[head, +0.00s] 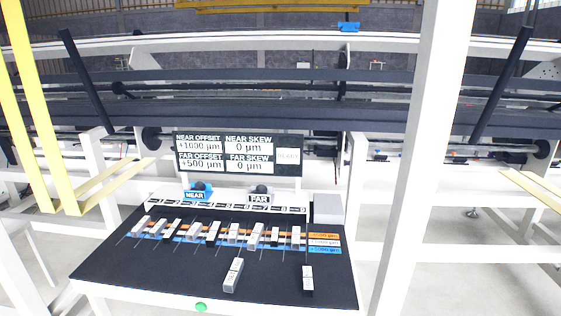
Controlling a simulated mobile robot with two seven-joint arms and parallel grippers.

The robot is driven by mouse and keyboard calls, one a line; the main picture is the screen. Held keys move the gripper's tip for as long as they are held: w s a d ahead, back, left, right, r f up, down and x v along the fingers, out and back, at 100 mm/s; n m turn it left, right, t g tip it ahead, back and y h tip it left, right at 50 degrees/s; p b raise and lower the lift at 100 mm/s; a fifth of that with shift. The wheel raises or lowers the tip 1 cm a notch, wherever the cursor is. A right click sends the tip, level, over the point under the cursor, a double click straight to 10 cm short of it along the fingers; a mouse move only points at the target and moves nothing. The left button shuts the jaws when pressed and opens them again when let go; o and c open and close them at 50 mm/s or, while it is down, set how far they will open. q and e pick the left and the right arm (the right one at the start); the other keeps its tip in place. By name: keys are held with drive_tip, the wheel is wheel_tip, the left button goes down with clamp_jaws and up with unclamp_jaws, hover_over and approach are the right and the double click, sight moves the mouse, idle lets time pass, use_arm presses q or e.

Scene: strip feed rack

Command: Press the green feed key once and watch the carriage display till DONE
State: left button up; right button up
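The green feed key (200,307) is a small round button on the white front edge of the dark sloped panel (180,272). The display (238,154) stands upright behind the panel. It reads NEAR OFFSET +1000 µm, NEAR SKEW 0 µm, FAR OFFSET +500 µm and FAR SKEW 0 µm. A small pale box (289,156) at its right end holds faint text that looks like READY. Neither of my grippers is in view, and nothing is seen touching the key.
Several grey and white blocks stand in a row on the panel; two more, a left one (233,275) and a right one (307,280), lie nearer the front. NEAR (195,195) and FAR (259,197) labels sit behind. A white post (420,150) rises at right.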

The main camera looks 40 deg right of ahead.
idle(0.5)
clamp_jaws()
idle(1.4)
